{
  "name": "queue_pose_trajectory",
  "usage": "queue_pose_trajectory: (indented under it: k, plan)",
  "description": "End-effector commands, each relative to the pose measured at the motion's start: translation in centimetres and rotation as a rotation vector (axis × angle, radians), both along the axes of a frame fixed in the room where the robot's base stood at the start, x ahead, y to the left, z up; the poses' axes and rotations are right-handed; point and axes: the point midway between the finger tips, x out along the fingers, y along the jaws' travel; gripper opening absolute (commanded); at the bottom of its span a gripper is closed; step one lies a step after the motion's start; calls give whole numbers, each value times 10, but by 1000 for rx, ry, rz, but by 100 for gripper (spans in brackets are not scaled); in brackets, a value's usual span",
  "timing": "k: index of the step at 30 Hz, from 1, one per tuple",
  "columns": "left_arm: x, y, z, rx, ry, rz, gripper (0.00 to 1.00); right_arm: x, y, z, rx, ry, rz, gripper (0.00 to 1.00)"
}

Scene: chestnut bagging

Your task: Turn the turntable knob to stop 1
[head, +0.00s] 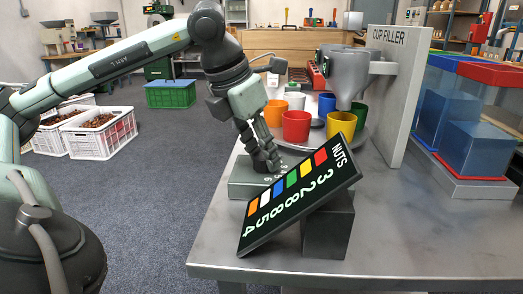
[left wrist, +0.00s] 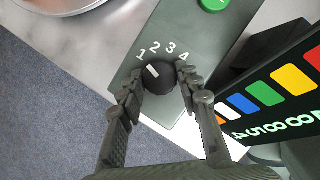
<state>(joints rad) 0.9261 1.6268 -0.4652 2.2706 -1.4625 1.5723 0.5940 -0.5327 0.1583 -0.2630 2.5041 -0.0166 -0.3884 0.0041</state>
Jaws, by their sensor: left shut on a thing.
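The black knob (left wrist: 160,92) sits on a grey-green control box (left wrist: 215,45), which also shows in the head view (head: 245,185). White numbers 1 to 4 arc above the knob. Its white pointer line tilts up and left, toward the space between 1 and 2. My left gripper (head: 268,163) reaches down over the box, and in the left wrist view (left wrist: 160,80) its fingers are shut on the knob from both sides. The turntable (head: 367,137) carries cups, including a red cup (head: 296,126) and a yellow cup (head: 342,122). My right gripper is out of view.
A tilted black NUTS sign (head: 300,203) with coloured bars stands on a dark block close to the box. A green button (left wrist: 213,4) is on the box. The cup filler funnel (head: 348,75) hangs over the turntable. The metal table's front right (head: 430,235) is clear.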

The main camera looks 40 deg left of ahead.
Motion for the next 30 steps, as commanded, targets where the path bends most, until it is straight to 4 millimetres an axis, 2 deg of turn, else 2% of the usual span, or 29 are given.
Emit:
queue_pose_trajectory:
  k: [10,11,15,25,30]
  plan:
    - [0,0,0,0,0,2,5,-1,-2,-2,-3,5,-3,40]
    - [0,0,0,0,0,2,37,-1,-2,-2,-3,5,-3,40]
    - [0,0,0,0,0,2,54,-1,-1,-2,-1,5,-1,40]
    - [-1,0,2,0,0,2,55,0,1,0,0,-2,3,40]
    - [-7,0,21,-1,-4,2,55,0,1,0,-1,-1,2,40]
